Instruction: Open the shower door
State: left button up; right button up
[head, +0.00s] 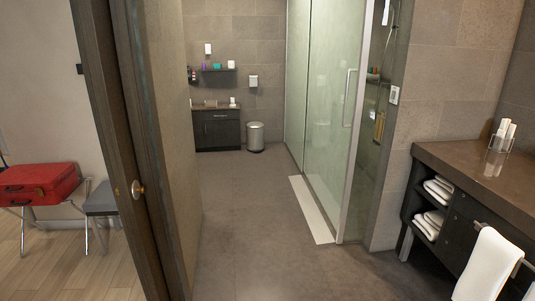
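The shower door (336,120) is a tall frosted, greenish glass panel with a silver metal edge, right of centre in the head view. A vertical bar handle (347,97) sits near its right edge. Right of that edge, a narrow strip shows the shower inside, with a shelf and shower fittings. I cannot tell whether this strip is an open gap or clear glass. Another glass panel (297,75) continues to the left. Neither of my grippers is in view, and nothing touches the handle.
A pale strip (311,208) lies along the shower's foot. The grey tiled floor (245,225) before it is clear. A wooden doorway edge (140,150) stands left. A dark vanity (465,210) with towels stands right. A bin (255,137) and small cabinet (217,130) stand at the back.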

aim_at(336, 26)
jog(key=i+z, duration=0.1)
jog(key=i, duration=0.45)
jog(key=i+j, duration=0.1)
jog(key=i, duration=0.5)
jog(key=i+j+z, duration=0.15)
jog(key=i, duration=0.4)
